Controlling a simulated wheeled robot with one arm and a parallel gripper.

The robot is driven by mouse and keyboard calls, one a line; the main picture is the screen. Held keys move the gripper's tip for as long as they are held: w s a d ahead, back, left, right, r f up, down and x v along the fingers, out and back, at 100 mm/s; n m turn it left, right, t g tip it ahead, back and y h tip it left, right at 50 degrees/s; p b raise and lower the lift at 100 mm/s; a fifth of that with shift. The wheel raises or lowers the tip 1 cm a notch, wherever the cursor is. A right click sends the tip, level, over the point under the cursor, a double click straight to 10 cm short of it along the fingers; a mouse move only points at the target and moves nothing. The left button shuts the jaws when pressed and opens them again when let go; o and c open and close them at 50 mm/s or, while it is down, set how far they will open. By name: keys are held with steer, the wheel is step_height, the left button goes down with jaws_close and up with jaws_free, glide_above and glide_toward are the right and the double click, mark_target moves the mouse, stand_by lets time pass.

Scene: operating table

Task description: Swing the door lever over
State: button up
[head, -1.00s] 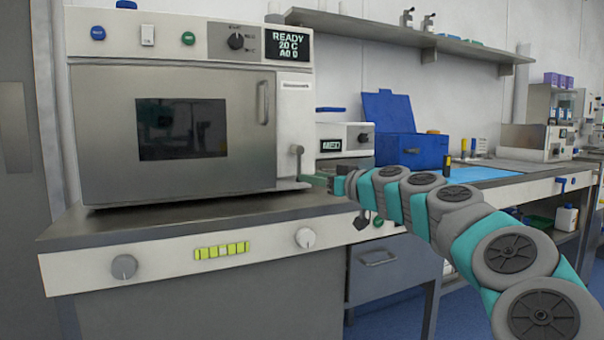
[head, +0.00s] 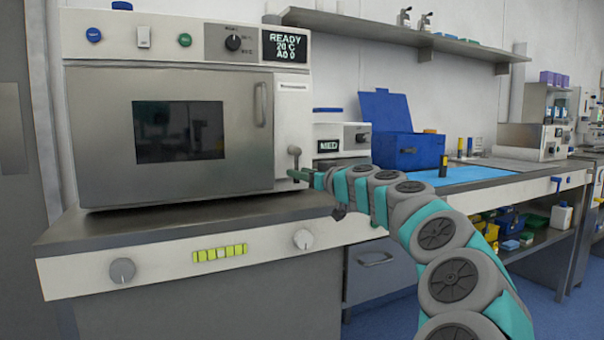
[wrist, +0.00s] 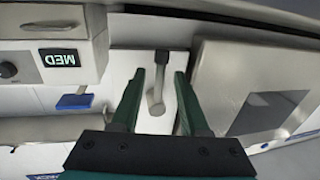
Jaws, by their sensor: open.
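The oven-like cabinet has a grey door (head: 105,150) with a dark window and a vertical handle (head: 261,104); the door looks shut. The door lever (head: 295,157) is a short grey lever with a rounded knob, on the white panel right of the door. It points up in the head view. My gripper (head: 300,175) is at the lever, low beside it. In the wrist view the lever (wrist: 157,92) lies between the two green fingers of my open gripper (wrist: 158,76). Gaps show on both sides, so the fingers do not grip it.
The cabinet stands on a grey bench top (head: 190,222) with knobs on its front. A smaller unit marked MED (head: 328,146) stands close behind my gripper. A blue open box (head: 405,148) sits farther right. A shelf (head: 400,32) hangs above.

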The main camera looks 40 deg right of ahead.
jaws_close()
stand_by(1.4)
